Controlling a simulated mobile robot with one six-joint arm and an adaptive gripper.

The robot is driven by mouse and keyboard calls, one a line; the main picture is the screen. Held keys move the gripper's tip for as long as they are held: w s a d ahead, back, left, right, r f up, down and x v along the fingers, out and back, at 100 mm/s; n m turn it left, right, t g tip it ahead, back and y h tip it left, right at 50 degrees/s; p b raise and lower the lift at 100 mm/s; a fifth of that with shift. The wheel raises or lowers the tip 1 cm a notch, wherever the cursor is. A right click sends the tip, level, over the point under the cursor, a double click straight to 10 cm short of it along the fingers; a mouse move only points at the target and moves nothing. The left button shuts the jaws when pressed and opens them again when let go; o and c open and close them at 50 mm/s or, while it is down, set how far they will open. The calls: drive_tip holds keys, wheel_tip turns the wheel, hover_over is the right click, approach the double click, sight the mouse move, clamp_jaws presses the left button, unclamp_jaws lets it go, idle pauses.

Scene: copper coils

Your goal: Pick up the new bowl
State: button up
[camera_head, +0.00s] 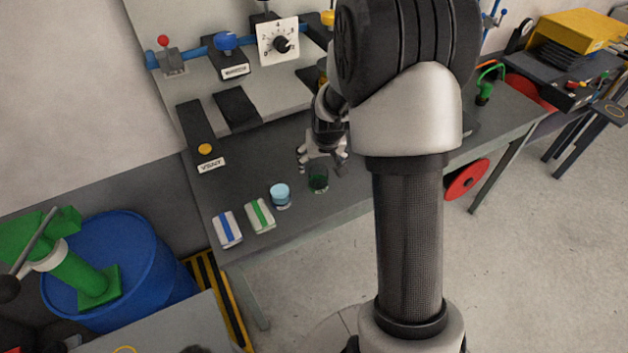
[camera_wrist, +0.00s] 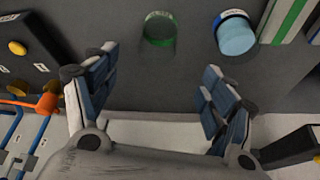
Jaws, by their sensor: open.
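Two small round containers stand on the grey bench. One is a dark green, see-through bowl (camera_head: 318,180), which also shows in the wrist view (camera_wrist: 160,29). The other is a light blue bowl (camera_head: 281,196), to its left in the head view and to its right in the wrist view (camera_wrist: 236,38). Each has a small label at its rim, too blurred to read, so I cannot tell which is the new bowl. My gripper (camera_head: 322,163) is open and empty above the bench, close to the green bowl. In the wrist view both fingers (camera_wrist: 160,66) are apart with bare bench between them.
A blue-striped packet (camera_head: 227,229) and a green-striped packet (camera_head: 260,215) lie left of the bowls near the bench edge. A panel with a dial (camera_head: 279,42) stands behind. A black box with a yellow button (camera_head: 205,149) is at the back left.

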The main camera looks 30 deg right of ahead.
sight(319, 180)
drive_tip(key=b+x, duration=0.2)
drive_tip(key=x, duration=0.6)
drive_tip(key=shift+f, duration=0.15)
drive_tip(key=f, duration=0.1)
drive_tip(key=f+b, duration=0.1)
drive_tip(key=f, duration=0.1)
drive_tip(key=f+b, duration=0.1)
drive_tip(key=shift+w+d+f, duration=0.25)
drive_tip(key=shift+f, duration=0.15)
drive_tip(key=shift+w+f, duration=0.15)
drive_tip(key=shift+f, duration=0.15)
drive_tip(key=shift+r, duration=0.1)
drive_tip(key=shift+c, duration=0.3)
drive_tip(key=c, duration=1.2)
drive_tip(key=shift+o, duration=0.2)
drive_tip(key=shift+r, duration=0.1)
